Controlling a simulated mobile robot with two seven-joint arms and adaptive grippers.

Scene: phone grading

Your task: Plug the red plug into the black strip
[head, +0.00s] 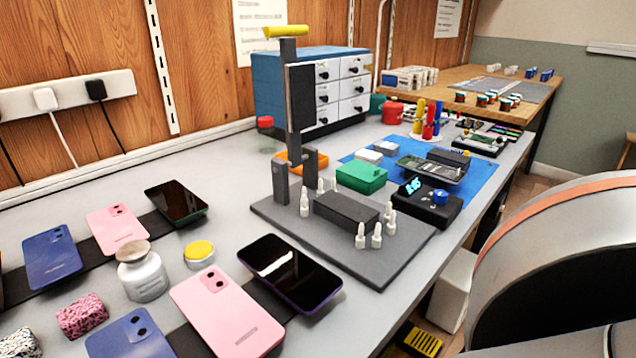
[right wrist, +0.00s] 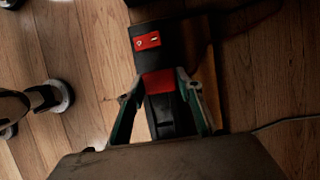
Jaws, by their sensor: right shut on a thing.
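In the right wrist view, my right gripper (right wrist: 159,90) has its green-edged fingers on either side of the red plug (right wrist: 158,82) and is shut on it. The black strip (right wrist: 150,60), with a red switch at its end, lies over the wooden floor directly beyond the plug. The plug lines up with the strip and overlaps it in this view; I cannot tell whether it is seated in a socket. Dark parts between the fingers are hard to make out. The head view shows neither gripper, and my left gripper is in no view.
In the head view, a grey bench (head: 215,225) carries several phones, a dark fixture (head: 345,240) and a blue drawer cabinet (head: 275,85). A white wall strip (head: 65,95) holds plugs. In the wrist view, a thin cable (right wrist: 285,122) runs right and round feet (right wrist: 60,95) stand left.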

